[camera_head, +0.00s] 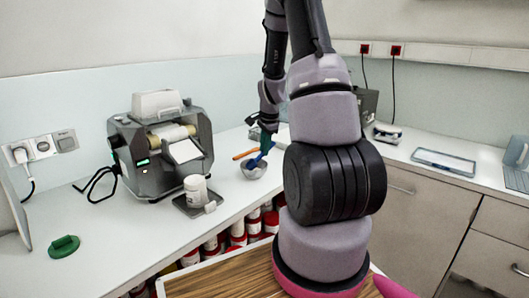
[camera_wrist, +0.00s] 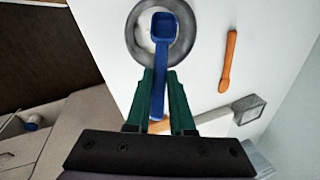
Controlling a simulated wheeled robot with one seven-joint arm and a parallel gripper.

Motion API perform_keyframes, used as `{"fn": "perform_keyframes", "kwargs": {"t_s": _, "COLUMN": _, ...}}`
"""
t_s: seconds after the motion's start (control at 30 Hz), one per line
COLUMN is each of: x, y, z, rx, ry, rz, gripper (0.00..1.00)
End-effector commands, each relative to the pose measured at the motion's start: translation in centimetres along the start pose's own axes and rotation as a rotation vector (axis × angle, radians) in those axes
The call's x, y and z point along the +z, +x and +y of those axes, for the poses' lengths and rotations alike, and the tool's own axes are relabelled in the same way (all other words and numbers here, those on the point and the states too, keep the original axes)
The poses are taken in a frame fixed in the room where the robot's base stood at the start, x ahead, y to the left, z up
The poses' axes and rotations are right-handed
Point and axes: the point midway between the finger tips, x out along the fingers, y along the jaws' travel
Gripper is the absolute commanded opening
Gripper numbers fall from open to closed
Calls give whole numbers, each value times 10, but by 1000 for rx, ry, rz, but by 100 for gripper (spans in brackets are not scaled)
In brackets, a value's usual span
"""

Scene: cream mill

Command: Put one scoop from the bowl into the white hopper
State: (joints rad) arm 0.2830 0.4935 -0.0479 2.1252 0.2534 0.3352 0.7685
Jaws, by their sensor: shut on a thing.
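A blue scoop (camera_wrist: 163,30) is held by its handle between the green fingers of my gripper (camera_wrist: 160,92). In the wrist view the scoop's head is over the grey bowl (camera_wrist: 133,48), which has pale contents; whether it touches them I cannot tell. In the head view the bowl (camera_head: 253,172) stands on the counter right of the mill, with my gripper (camera_head: 266,142) just above it. The white hopper (camera_head: 157,103) sits on top of the grey mill, left of the bowl. The scoop's inside looks empty.
An orange-handled tool (camera_wrist: 229,60) lies beside the bowl. A white jar (camera_head: 196,188) stands on a dark plate in front of the mill. Red containers (camera_head: 238,232) stand below the counter edge.

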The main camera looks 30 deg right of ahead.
Motion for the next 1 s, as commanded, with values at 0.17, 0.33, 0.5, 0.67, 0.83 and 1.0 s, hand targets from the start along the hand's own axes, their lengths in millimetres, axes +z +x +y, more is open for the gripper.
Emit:
{"fn": "perform_keyframes", "kwargs": {"t_s": 0.17, "x": 0, "y": -13, "z": -5, "rx": -3, "ry": -1, "rz": 1, "gripper": 0}}
{"fn": "perform_keyframes", "kwargs": {"t_s": 0.33, "x": -2, "y": -25, "z": -8, "rx": -5, "ry": 0, "rz": 3, "gripper": 0}}
{"fn": "perform_keyframes", "kwargs": {"t_s": 0.5, "x": -2, "y": -37, "z": -11, "rx": -5, "ry": -1, "rz": 2, "gripper": 0}}
{"fn": "perform_keyframes", "kwargs": {"t_s": 0.67, "x": -2, "y": -47, "z": -14, "rx": -4, "ry": 0, "rz": 2, "gripper": 0}}
{"fn": "perform_keyframes", "kwargs": {"t_s": 0.83, "x": -2, "y": -53, "z": -15, "rx": -3, "ry": 0, "rz": 1, "gripper": 0}}
{"fn": "perform_keyframes", "kwargs": {"t_s": 1.0, "x": -2, "y": -53, "z": -15, "rx": -3, "ry": 0, "rz": 1, "gripper": 0}}
